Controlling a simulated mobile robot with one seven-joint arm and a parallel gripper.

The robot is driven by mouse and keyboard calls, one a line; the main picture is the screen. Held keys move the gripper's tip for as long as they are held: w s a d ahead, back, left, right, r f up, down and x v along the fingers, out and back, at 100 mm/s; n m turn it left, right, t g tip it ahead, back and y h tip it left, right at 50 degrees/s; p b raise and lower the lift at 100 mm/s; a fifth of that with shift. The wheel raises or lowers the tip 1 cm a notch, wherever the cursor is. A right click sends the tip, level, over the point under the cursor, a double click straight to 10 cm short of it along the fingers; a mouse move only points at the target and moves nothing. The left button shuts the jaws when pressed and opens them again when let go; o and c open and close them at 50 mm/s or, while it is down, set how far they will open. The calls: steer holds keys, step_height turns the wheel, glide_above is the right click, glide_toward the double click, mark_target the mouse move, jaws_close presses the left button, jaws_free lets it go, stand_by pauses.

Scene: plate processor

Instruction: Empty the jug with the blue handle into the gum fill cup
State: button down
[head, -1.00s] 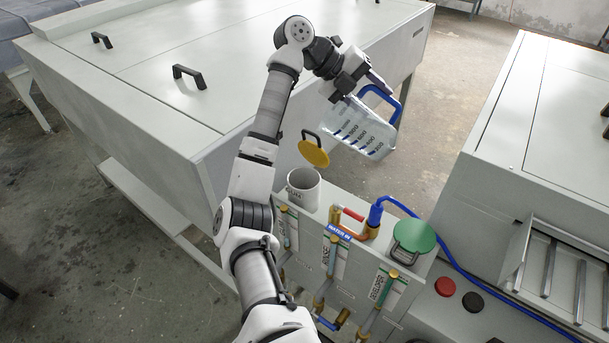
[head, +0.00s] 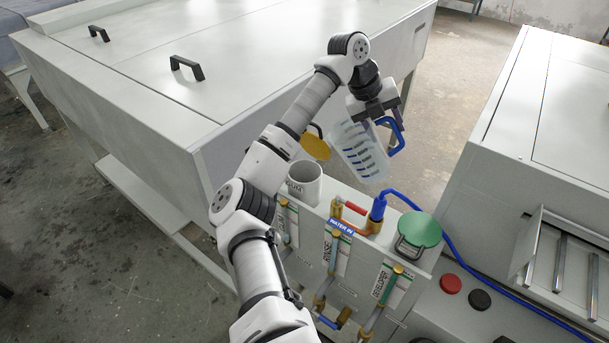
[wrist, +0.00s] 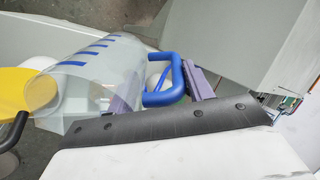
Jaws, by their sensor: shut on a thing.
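The jug (head: 352,150) is clear with blue marks and a blue handle (head: 396,137). It hangs in the air right of the gum fill cup (head: 305,188), apart from it, tilted a little with its top toward the left. My gripper (head: 382,118) is shut on the jug's handle. The wrist view also shows the jug (wrist: 92,75) and its handle (wrist: 166,88) between my fingers (wrist: 160,92). The gum fill cup is white, upright and open at the top. Its yellow lid (head: 315,147) stands raised behind it. I cannot tell how much liquid the jug holds.
Right of the cup are the water inlet with a blue hose (head: 378,207) and a green lid (head: 419,229). A large white machine (head: 130,70) stands behind left, another (head: 550,120) at right. Red (head: 450,284) and black buttons sit at lower right.

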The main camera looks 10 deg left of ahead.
mark_target(388, 154)
steer(key=shift+y, duration=0.9)
steer(key=b+x, duration=0.1)
steer(key=x, duration=0.3)
steer(key=b+x, duration=0.2)
steer(key=x, duration=0.2)
steer(key=shift+s+a+f, duration=0.1)
steer(key=shift+s+f, duration=0.05)
steer(key=shift+f, duration=0.25)
steer(key=shift+d+f+g+y, duration=0.4)
steer(key=shift+d+f+y, duration=0.6)
steer(key=shift+f, duration=0.1)
steer(key=shift+w+d+f+y+p, duration=0.3)
steer(key=shift+d+f+y+p, duration=0.25)
steer(key=shift+y, duration=0.35)
